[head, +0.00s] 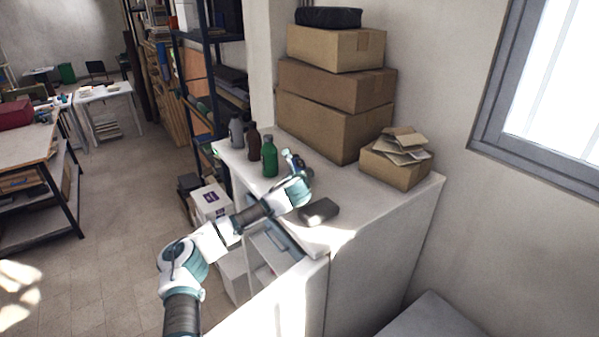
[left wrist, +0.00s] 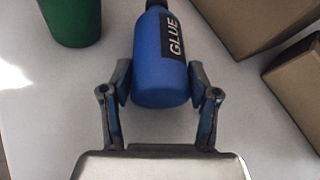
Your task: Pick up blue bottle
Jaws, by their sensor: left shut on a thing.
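The blue bottle (left wrist: 165,80) with a dark GLUE label is between the two fingers of my left gripper (left wrist: 160,82) in the left wrist view. The fingers are shut on its sides. In the head view my left gripper (head: 291,160) is over the white cabinet top, just right of the green bottle; there the blue bottle is mostly hidden behind my gripper and wrist. I cannot tell whether the bottle is touching the surface. My right gripper is not in view.
A green bottle (head: 269,157), a brown bottle (head: 253,143) and a grey bottle (head: 236,132) stand left of my gripper. Stacked cardboard boxes (head: 325,125) stand behind. A dark grey block (head: 319,211) lies in front on the white cabinet (head: 375,200).

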